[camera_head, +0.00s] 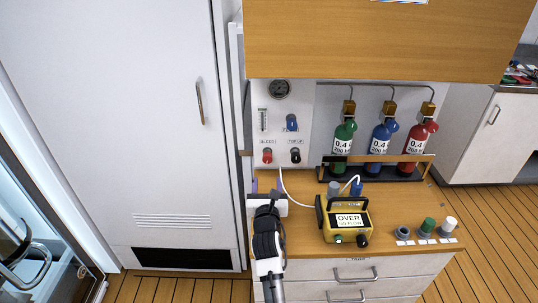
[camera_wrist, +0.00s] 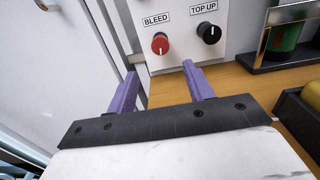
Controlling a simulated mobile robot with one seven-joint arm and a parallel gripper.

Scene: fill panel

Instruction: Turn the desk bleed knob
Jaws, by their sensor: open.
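The red bleed knob (camera_head: 267,156) is on the white fill panel (camera_head: 304,118) behind the desk, at its lower left. In the wrist view the red knob (camera_wrist: 160,43), with a white pointer line, sits below the BLEED label. My gripper (camera_head: 267,186) is open over the desk's left edge, in front of the panel. In the wrist view its purple fingers (camera_wrist: 160,70) are spread wide and empty. The knob appears between and beyond the fingertips, apart from them.
The black TOP UP knob (camera_wrist: 209,32) is right of the red one. A blue knob (camera_head: 291,122) and gauge (camera_head: 279,89) are above. A yellow meter (camera_head: 344,220) reading OVER stands on the desk (camera_head: 300,227).

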